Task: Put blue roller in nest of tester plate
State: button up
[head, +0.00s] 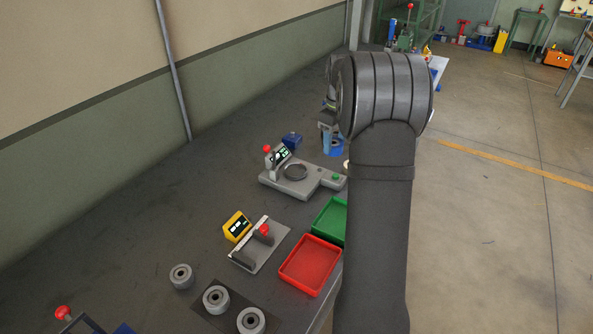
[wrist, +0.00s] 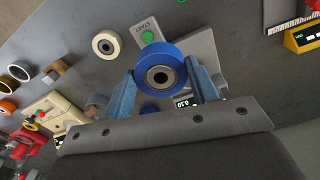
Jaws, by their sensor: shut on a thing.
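The blue roller (wrist: 160,58) is a thick ring with a dark metal bore. My gripper (wrist: 159,80) is shut on it, with one blue finger on each side. The grip also shows in the head view (head: 329,130), partly hidden by my arm, with a bit of the blue roller (head: 338,150) below the fingers. The grey tester plate (head: 276,180) is on the bench, to the left of my gripper in the head view. Its round nest (head: 295,171) looks empty. In the wrist view the plate (wrist: 200,48) shows behind the roller, and the nest cannot be made out.
A green START button (head: 335,177), a red knob (head: 267,149) and a display (head: 280,155) are on the tester. Nearer stand a red tray (head: 310,264), a green tray (head: 330,218), a red-knobbed plate (head: 245,259) and several grey rollers (head: 181,276).

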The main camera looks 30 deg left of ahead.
jog(key=shift+s+a, duration=0.25)
jog(key=shift+s, duration=0.15)
jog(key=a+f, duration=0.2)
jog(key=a, duration=0.1)
jog(key=s+a+f, duration=0.1)
jog(key=a+f, duration=0.1)
jog(key=a, duration=0.2)
jog(key=a+f, duration=0.2)
jog(key=a, duration=0.2)
jog(key=shift+s+a+f, duration=0.1)
jog(key=shift+s+f, duration=0.1)
jog(key=shift+f, duration=2.2)
jog(key=o, duration=1.2)
jog(key=shift+f, duration=0.15)
notch_tip(320, 180, up, 12)
jog(key=shift+r, duration=0.15)
